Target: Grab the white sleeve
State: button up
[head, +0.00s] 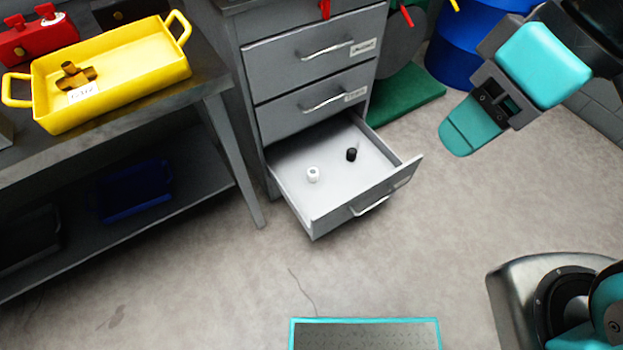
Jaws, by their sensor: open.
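The white sleeve (313,174) is a small pale ring-like cylinder lying in the open bottom drawer (335,208) of the grey cabinet, left of the drawer's middle. A small black cylinder (351,154) is in the same drawer, behind and to the right of the sleeve. My gripper (466,128) is at the upper right, well to the right of the drawer and apart from it. It is open, with teal fingers, and no object shows in it. One finger mostly hides the other from this view.
Two upper drawers (310,55) are shut. A steel bench (213,80) stands to the left with a yellow tray (112,65) holding a brown fitting (76,74). A blue barrel (455,50) and green mat (407,94) are behind. The floor before the drawer is clear.

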aim_at(313, 173)
jog(key=k, duration=1.25)
jog(key=u, duration=0.75)
jog(key=i, duration=2.15)
jog(key=z, duration=0.85)
